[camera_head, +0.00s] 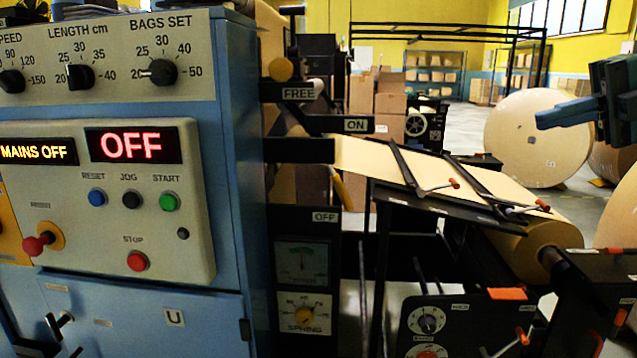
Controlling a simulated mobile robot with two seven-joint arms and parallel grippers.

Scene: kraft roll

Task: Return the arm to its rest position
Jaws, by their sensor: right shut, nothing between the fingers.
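My right gripper (541,119) is at the upper right of the head view, its dark blue fingers pointing left. It is shut and empty, and it appears in front of a large kraft paper roll (520,145). It touches nothing that I can see. Most of my right arm is cut off by the right edge. My left gripper is not in view.
A blue machine cabinet (225,130) with a control panel (60,215) fills the left; its display (132,145) reads OFF. A kraft web (390,165) slopes down to a mounted roll (530,245). Brown cartons (390,100) stand behind. Open floor (455,125) shows farther back.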

